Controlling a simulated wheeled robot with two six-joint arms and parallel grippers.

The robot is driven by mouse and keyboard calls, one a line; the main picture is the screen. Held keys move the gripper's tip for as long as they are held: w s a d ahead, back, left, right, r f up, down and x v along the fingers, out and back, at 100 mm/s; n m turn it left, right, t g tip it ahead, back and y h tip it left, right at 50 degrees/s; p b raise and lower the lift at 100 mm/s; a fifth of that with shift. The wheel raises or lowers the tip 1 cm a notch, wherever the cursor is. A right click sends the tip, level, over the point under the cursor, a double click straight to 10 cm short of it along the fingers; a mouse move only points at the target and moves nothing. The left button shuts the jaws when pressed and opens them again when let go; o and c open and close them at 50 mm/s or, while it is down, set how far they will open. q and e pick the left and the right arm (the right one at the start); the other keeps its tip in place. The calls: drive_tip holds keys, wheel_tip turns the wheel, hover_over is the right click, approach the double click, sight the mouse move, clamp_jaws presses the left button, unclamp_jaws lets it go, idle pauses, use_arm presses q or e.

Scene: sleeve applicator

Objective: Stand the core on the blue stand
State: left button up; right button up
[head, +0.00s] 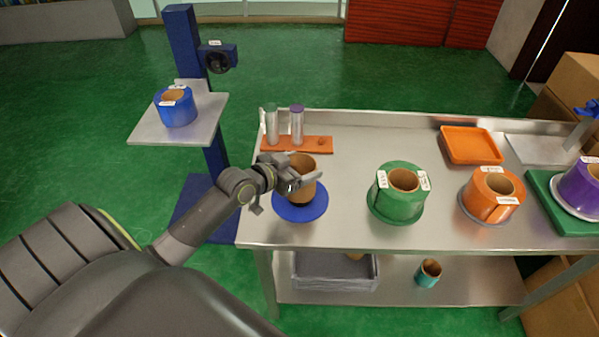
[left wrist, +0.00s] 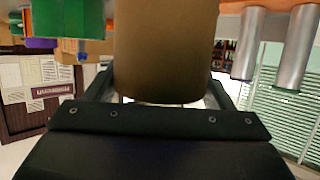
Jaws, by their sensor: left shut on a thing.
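The core, a plain brown cardboard tube (head: 304,194), is upright over the blue stand, a flat round blue disc (head: 299,212) near the left end of the steel table. My left gripper (head: 307,180) is shut on the core from the left side. In the left wrist view the core (left wrist: 165,50) fills the space between the fingers. The core's lower end is at or just above the disc; I cannot tell whether they touch. My right gripper is not in view.
An orange rack (head: 319,145) with two capped tubes stands just behind the core. A green roll (head: 398,205) and an orange roll (head: 484,206) stand to the right. A blue roll (head: 180,113) sits on a raised platform at left. Bare steel lies between disc and green roll.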

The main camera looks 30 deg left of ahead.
use_arm(q)
drive_tip(key=shift+f, duration=1.25)
drive_tip(key=shift+f, duration=0.1)
drive_tip(key=o, duration=1)
drive_tip(key=shift+s, duration=0.2)
drive_tip(key=v, duration=1.2)
drive_tip(key=shift+w, duration=0.15)
